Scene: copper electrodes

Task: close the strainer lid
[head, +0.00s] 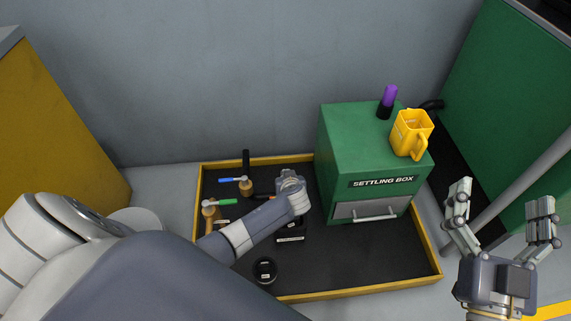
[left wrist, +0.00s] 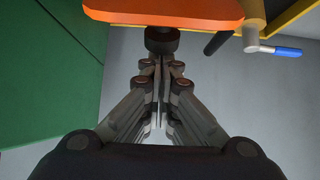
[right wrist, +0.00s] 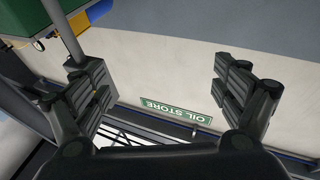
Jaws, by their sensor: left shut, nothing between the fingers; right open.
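I cannot tell for sure which part is the strainer lid. A dark block with a white label (head: 291,236) stands in the tray, partly hidden behind my left forearm and hand. My left gripper (left wrist: 160,75) is shut and empty. In the head view its hand is over the tray's middle and its fingertips are hidden. In the left wrist view an orange piece (left wrist: 165,12) with a black round stub (left wrist: 161,40) lies just beyond the fingertips; contact is unclear. My right gripper (head: 500,200) is open and empty, right of the tray.
The black tray has a yellow rim (head: 360,290). A green settling box (head: 345,145) stands at its right, carrying a yellow jug (head: 408,138) and a purple-topped item (head: 388,97). Valves with blue (head: 231,180) and green (head: 222,202) handles stand left. A round black item (head: 265,270) sits in front.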

